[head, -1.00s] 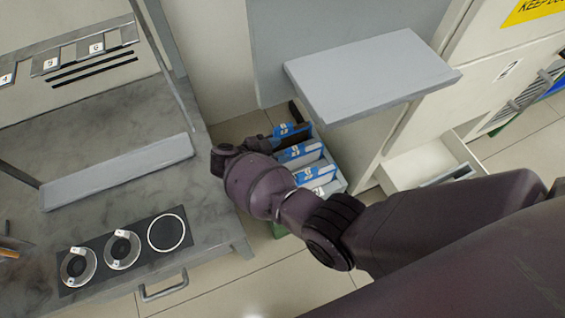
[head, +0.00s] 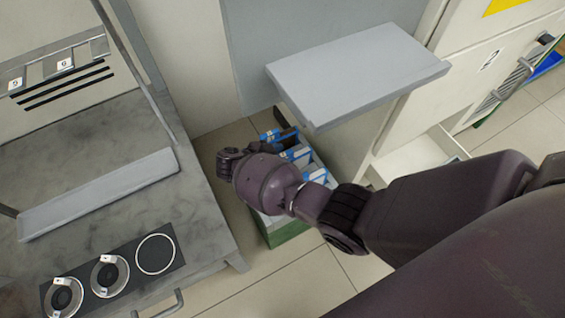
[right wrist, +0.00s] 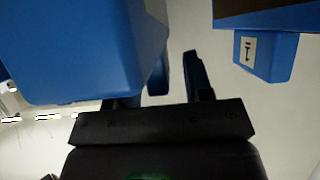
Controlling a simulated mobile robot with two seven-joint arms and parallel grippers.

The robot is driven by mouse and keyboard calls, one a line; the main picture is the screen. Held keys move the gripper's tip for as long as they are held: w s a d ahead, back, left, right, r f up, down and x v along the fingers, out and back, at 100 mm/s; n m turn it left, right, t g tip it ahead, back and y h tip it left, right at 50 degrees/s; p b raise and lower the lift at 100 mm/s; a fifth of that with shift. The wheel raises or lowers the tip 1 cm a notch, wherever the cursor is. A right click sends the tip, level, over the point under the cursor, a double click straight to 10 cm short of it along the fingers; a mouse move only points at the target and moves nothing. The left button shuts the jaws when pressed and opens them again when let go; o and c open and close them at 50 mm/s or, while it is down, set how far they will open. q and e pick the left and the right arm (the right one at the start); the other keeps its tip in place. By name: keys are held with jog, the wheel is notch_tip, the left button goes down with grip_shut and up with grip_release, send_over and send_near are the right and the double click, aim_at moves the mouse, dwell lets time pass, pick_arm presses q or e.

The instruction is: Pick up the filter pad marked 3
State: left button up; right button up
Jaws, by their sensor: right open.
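No filter pad with a readable 3 can be made out. A green crate (head: 285,234) on the floor holds several blue-and-white items (head: 297,155) in a row; my right arm hides part of them. My right gripper shows in the right wrist view (right wrist: 176,72), open with nothing seen between its fingers. A large blue bin-like body (right wrist: 75,50) fills the left of that view, close to the fingers. A smaller blue body (right wrist: 266,54) with a white tag, apparently marked 1, is at upper right. My left gripper is out of view.
A grey worktop (head: 90,140) stands left, with a black strip (head: 130,254) bearing two tagged round dishes and an empty ring. A grey shelf (head: 355,70) juts out above and behind the crate. An open drawer (head: 425,160) is at right.

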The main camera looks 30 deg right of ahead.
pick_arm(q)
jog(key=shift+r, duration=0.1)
pick_arm(e)
grip_shut()
jog(key=shift+r, duration=0.1)
dwell(0.3)
